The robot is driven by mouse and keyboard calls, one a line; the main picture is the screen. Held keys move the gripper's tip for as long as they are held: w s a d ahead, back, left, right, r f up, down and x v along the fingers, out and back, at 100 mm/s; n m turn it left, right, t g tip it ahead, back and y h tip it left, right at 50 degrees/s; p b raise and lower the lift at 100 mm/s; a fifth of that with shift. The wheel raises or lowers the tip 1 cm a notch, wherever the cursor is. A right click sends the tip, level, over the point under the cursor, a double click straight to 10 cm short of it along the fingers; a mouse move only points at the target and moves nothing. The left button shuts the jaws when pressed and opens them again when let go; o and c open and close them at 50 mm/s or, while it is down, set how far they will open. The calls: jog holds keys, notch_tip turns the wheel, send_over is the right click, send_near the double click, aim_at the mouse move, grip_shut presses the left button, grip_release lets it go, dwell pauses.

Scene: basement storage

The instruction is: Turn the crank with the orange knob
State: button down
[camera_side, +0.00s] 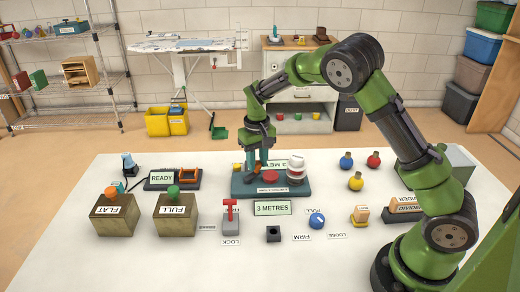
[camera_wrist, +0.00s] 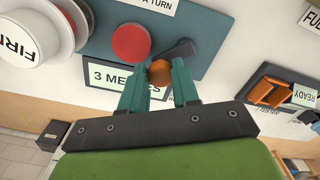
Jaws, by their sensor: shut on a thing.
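The orange knob (camera_wrist: 159,70) shows in the wrist view between the teal fingertips of my gripper (camera_wrist: 161,80), which is shut on it. The dark crank arm (camera_wrist: 179,49) runs from near the knob up and to the right. A red round disc (camera_wrist: 130,42) lies just left of the knob on the teal base (camera_wrist: 205,40). In the side view my gripper (camera_side: 257,165) points down over the same teal base (camera_side: 300,189), and the fingers partly hide the knob and crank. A white spool (camera_side: 296,168) stands at the base's right side.
A "3 METRES" card (camera_side: 272,208) stands in front of the base. A red-handled lever (camera_side: 230,215) and a blue dial (camera_side: 317,220) stand in front.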

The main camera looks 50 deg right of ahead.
aim_at(259, 165)
jog(key=m, duration=0.2)
jog(key=s+m, duration=0.1)
jog(key=m, duration=0.1)
jog(key=shift+a, duration=0.2)
jog(key=c, duration=0.8)
grip_release()
notch_tip(259, 165, up, 17)
jog(key=s+a+n+t, duration=0.1)
jog(key=s+a+t, duration=0.1)
jog(key=s, duration=0.5)
jog(key=s+a+r+n+t+y, duration=0.1)
jog(key=s+t, duration=0.1)
jog(key=s, duration=0.6)
jog(key=s+a+r+n+t+y, duration=0.1)
jog(key=s+a+t, duration=0.1)
jog(key=s, duration=0.6)
jog(key=shift+a+n+t, duration=0.35)
jog(key=shift+n+t, duration=0.05)
jog(key=shift+t, duration=0.2)
